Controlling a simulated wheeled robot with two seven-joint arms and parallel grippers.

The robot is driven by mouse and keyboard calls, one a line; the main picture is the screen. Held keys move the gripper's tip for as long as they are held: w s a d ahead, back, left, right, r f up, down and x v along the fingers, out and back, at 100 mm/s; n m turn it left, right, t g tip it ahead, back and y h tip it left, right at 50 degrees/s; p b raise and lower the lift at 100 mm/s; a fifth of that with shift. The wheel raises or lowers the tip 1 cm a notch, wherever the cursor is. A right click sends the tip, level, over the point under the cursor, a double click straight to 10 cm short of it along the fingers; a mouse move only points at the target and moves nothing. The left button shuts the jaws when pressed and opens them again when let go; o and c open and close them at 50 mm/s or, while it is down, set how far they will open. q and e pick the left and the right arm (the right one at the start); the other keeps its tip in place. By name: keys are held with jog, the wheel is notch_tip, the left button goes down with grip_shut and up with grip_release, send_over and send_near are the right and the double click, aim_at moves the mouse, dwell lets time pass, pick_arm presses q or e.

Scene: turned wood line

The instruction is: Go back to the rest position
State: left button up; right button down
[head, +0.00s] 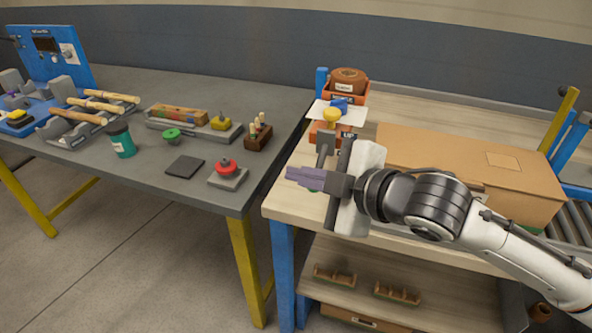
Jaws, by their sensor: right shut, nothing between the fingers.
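My right gripper (306,178) reaches in from the right on its white and black arm. Its fingers are shut with nothing between them. They point left, above the left end of the light wooden bench (277,208), near the gap to the grey table. My left gripper is not in view. The arm and gripper hide part of the bench top and part of the cardboard box (480,160) behind them.
The grey table (225,90) at left holds a red button (227,167), a teal jar (120,140), a dark pad (185,167) and several tools. Behind my gripper stand an orange bin (360,95) and a yellow knob (331,116). A lower shelf (440,290) holds small trays.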

jog(key=v, duration=0.7)
notch_tip(320, 180, down, 20)
jog(key=d+m+h, duration=0.1)
jog(key=m+h, duration=0.1)
jog(key=m, duration=0.8)
jog(key=s+d+f+m+h, duration=0.2)
jog(key=s+d+f+m, duration=0.1)
jog(key=s+f, duration=0.6)
jog(key=s+d+f+m+g+h, duration=0.1)
jog(key=s+d+f+m, duration=0.3)
jog(key=s+f, duration=0.5)
notch_tip(320, 180, down, 3)
jog(key=d+h, duration=0.1)
jog(key=d, duration=0.1)
jog(key=shift+s+d+g, duration=0.3)
jog(key=shift+s, duration=0.05)
